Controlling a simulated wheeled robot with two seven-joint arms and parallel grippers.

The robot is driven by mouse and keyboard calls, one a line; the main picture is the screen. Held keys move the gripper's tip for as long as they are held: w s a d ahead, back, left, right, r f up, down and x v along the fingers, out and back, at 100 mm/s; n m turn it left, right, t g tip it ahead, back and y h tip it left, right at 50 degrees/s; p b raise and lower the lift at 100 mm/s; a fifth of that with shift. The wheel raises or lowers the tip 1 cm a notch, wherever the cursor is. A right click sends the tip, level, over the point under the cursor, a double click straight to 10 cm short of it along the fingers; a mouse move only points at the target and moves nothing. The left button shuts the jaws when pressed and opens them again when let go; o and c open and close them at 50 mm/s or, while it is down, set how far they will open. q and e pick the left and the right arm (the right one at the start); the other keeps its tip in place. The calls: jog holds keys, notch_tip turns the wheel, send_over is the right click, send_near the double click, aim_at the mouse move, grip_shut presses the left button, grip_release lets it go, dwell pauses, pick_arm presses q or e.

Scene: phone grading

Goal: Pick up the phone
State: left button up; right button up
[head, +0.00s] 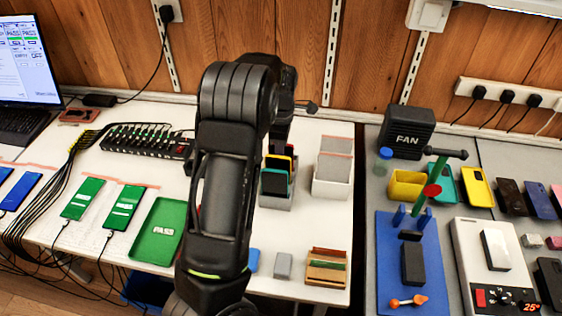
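Several phones are in view; which one is meant cannot be told. Two green-screened phones, one on the left (83,199) and one beside it (125,207), lie cabled on the white table. A blue-screened phone (20,191) lies at the far left. Dark, green and yellow-edged phones (274,182) stand in a grey holder. A dark phone (412,265) rests on a blue fixture (388,245), and a white phone (497,250) on a white heating plate (467,250). One dark arm of mine rises through the middle; neither gripper shows clearly, and the arm hides the table behind it.
A green PASS tray (157,231) lies left of my arm. More phones, including a yellow one (477,187), lie right.

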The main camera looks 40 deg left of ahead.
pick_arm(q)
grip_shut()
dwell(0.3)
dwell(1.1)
